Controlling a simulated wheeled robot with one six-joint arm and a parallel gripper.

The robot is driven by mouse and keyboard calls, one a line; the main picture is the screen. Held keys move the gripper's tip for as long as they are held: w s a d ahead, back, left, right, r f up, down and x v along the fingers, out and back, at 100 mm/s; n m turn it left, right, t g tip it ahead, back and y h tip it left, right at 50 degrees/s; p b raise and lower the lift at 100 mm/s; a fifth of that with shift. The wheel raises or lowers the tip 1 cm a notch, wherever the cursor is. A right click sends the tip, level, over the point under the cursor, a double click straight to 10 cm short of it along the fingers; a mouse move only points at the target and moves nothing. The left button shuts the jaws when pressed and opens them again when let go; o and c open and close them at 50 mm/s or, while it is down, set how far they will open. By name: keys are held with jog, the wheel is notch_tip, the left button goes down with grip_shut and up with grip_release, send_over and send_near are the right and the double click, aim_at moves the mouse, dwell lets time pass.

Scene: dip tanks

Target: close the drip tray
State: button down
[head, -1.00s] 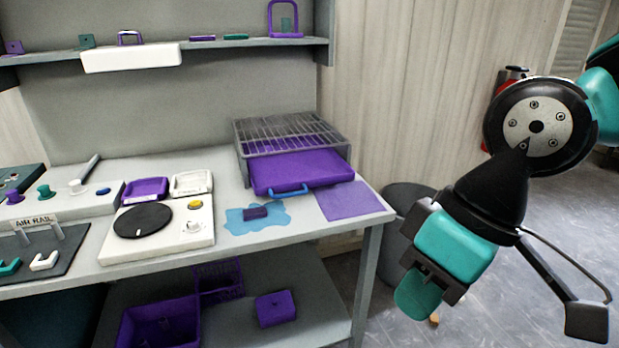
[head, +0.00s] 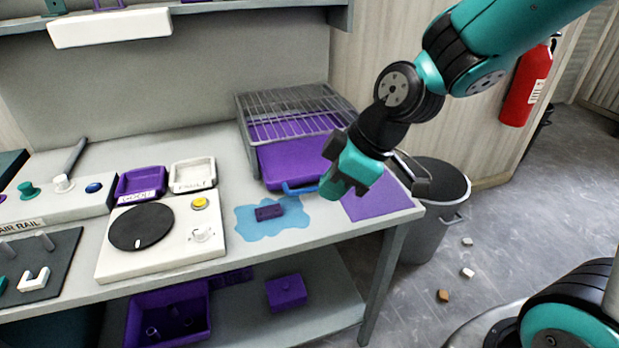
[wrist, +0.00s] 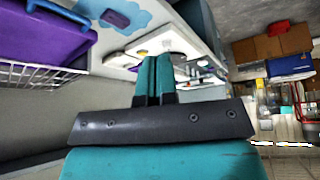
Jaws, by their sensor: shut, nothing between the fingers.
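The drip tray (head: 290,165) is a flat purple tray sticking out towards the front from under a grey wire rack (head: 297,112) on the bench. Its blue handle (head: 300,188) is on the front edge, with the right end partly behind my gripper. The tray (wrist: 40,38) and its handle (wrist: 58,11) also show at the upper left of the wrist view. My gripper (head: 336,192) is at the tray's front right, close to the handle; I cannot tell whether they touch. Its teal fingers (wrist: 155,72) are shut and empty, apart from the tray in the wrist view.
A purple block (head: 269,212) lies on a blue puddle shape (head: 250,223) in front of the tray. A purple mat (head: 372,205) lies to the right. A turntable unit (head: 160,238) stands left. A grey bin (head: 430,230) is beside the bench's right end.

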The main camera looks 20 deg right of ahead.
jog(key=w+d+f+n+t+p, duration=0.2)
jog(key=w+d+f+n, duration=0.3)
jog(key=w, duration=0.3)
jog(key=shift+h, duration=0.5)
jog(key=x, duration=0.3)
jog(key=d+p+x, duration=0.1)
jog(key=x, duration=0.2)
jog(key=p+x, duration=0.1)
jog(key=x, duration=0.2)
jog(key=shift+w+d+f, duration=0.2)
jog(key=shift+w, duration=0.2)
jog(key=w, duration=0.1)
jog(key=w+f+p, duration=0.1)
jog(key=w, duration=0.1)
jog(key=shift+w+a+f+p, duration=0.1)
jog(key=shift+a+f+p, duration=0.1)
jog(key=shift+p, duration=0.1)
jog(key=shift+w+f, duration=0.2)
jog(key=shift+w, duration=0.4)
